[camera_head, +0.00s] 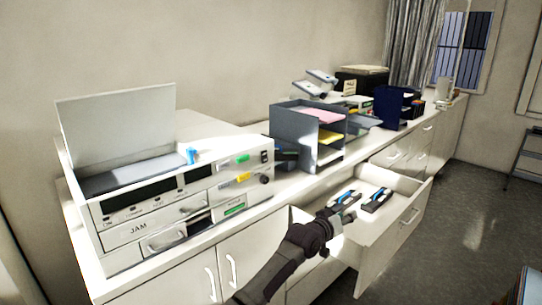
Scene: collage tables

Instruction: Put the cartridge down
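An open white drawer (408,217) sticks out of the cabinet at the centre right. Two dark cartridges with blue and white markings are in view there. One cartridge (376,201) lies in the drawer on the right. The other cartridge (346,197) is to its left, right at the tip of my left gripper (335,213). My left gripper reaches in from the bottom over the drawer's left side. Its fingers are small and partly hidden, so I cannot tell whether they grip that cartridge or only touch it. My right gripper is not in view.
A white printer (150,217) marked JAM stands on the counter at left with its lid up. A grey paper tray stack (296,122) stands right of it, and a dark blue holder (389,106) stands farther back. The floor (466,215) right of the drawer is clear.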

